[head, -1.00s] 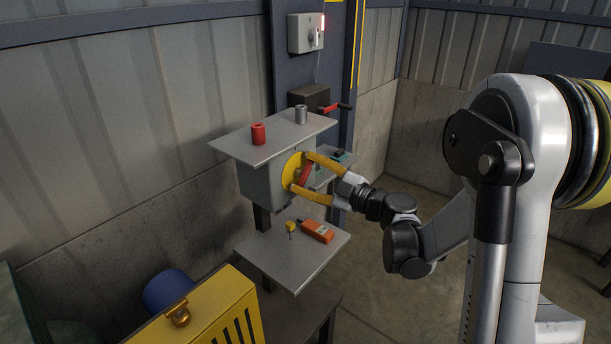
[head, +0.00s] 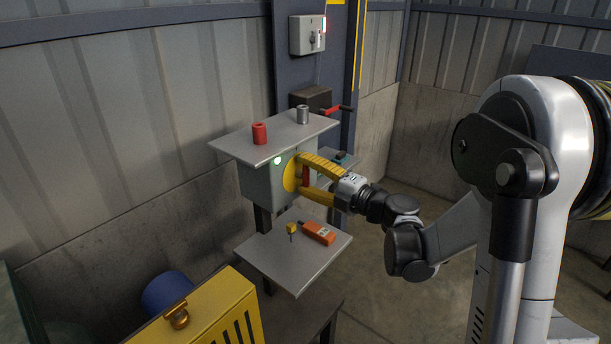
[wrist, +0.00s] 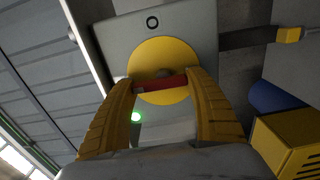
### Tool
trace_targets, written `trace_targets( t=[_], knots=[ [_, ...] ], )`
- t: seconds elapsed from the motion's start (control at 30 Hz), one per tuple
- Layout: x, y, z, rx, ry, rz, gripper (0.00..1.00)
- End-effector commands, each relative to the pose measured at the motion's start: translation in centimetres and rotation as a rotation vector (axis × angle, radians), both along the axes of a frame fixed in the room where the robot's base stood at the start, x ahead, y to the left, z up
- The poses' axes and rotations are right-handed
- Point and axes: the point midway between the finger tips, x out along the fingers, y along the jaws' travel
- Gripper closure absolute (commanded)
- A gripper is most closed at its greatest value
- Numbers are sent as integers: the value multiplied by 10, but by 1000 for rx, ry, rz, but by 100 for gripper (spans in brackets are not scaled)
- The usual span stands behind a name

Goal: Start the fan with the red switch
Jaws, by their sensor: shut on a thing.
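The red switch handle (head: 306,175) sits on a round yellow plate (head: 289,177) on the front of a grey box (head: 260,186). My gripper (head: 304,174) has its yellow fingers on either side of the handle and is shut on it. In the head view the handle stands about upright. In the wrist view the red handle (wrist: 160,84) lies across between the fingertips, over the yellow disc (wrist: 161,52), with an "O" mark beyond it. A green lamp (head: 278,160) on the box is lit and also shows in the wrist view (wrist: 137,116). I cannot identify a fan.
A shelf (head: 280,137) above the box carries a red cylinder (head: 260,134) and a grey one (head: 303,114). A lower shelf (head: 285,262) holds an orange device (head: 319,233) and a small yellow item (head: 291,229). A slotted yellow box (head: 200,315) stands at front left.

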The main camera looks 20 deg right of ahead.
Motion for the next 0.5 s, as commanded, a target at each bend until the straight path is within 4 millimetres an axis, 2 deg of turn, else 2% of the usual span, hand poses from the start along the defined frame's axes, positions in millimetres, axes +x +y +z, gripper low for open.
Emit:
trace_targets(
  t=[0.5],
  knots=[
    [-1,0,-1,-27,-17,0,67]
  ],
)
